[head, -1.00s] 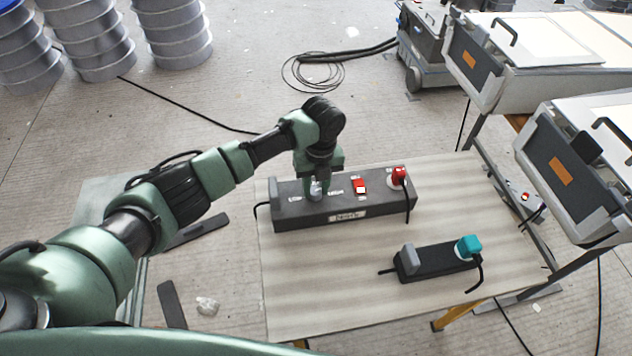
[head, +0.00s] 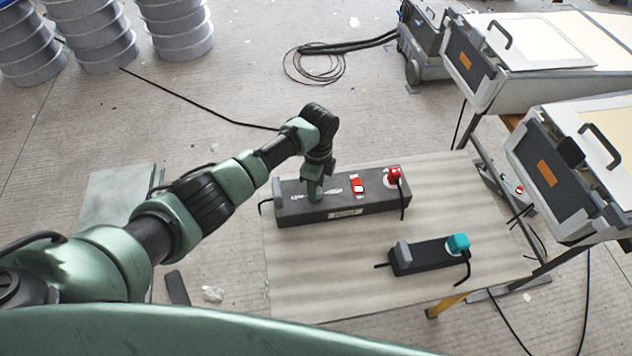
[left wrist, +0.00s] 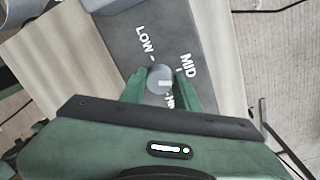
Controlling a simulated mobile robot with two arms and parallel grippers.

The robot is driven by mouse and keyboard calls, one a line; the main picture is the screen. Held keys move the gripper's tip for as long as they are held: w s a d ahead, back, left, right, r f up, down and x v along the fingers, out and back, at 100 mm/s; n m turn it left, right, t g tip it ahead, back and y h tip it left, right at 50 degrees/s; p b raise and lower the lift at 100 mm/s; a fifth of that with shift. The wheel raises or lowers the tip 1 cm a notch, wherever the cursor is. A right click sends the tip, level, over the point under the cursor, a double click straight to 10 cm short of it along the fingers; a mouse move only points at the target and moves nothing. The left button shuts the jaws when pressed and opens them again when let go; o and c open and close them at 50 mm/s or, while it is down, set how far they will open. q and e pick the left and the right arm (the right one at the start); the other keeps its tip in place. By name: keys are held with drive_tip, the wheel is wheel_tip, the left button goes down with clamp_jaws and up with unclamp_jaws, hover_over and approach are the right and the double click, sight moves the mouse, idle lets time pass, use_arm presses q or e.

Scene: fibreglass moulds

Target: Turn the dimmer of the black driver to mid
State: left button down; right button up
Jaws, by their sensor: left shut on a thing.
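The black driver (head: 345,207) is a long dark box lying on the table in the head view. Its dimmer is a round grey knob (left wrist: 158,77) on the top face, best seen in the left wrist view. White LOW and MID labels stand around it; a third label is partly hidden by a finger. My right gripper is out of view.
The driver also carries a red switch (head: 357,184) and a red plug (head: 394,177). A smaller black box (head: 425,258) with a teal plug (head: 458,243) lies nearer on the table (head: 350,285). Grey-fronted machines stand at the right. The table's front left is clear.

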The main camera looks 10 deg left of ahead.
use_arm(q)
drive_tip(key=shift+n+p, duration=0.8)
drive_tip(key=shift+n, duration=1.1)
drive_tip(key=c, duration=1)
unclamp_jaws()
drive_tip(key=shift+c, duration=0.2)
drive_tip(key=shift+w+r, duration=0.2)
drive_tip(key=shift+r, duration=3.75)
